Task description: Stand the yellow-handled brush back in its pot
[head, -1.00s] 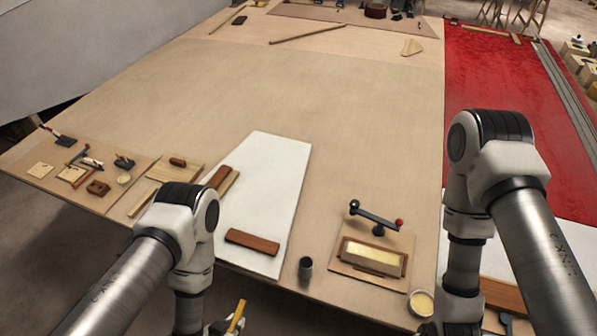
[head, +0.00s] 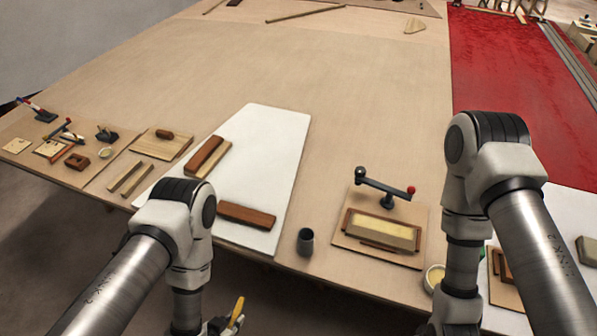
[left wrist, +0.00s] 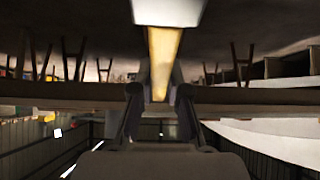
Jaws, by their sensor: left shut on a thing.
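The yellow-handled brush (head: 237,310) is in my left gripper (head: 222,326) at the bottom edge of the head view, in front of the table's near edge. Its handle tilts there. In the left wrist view, the yellow handle (left wrist: 163,62) sits between my left gripper's two dark fingers (left wrist: 160,105), with a pale block at its upper end. A dark grey cylindrical pot (head: 306,241) stands upright near the table's front edge, right of and beyond the left gripper. Its inside is dark. My right gripper is below the head view.
A white panel (head: 275,150) with brown blocks lies left of the pot. Right of it is a board (head: 345,241) with a framed yellow block and a lever with a red knob. A small round dish (head: 436,278) is at the front edge. The table's middle is clear.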

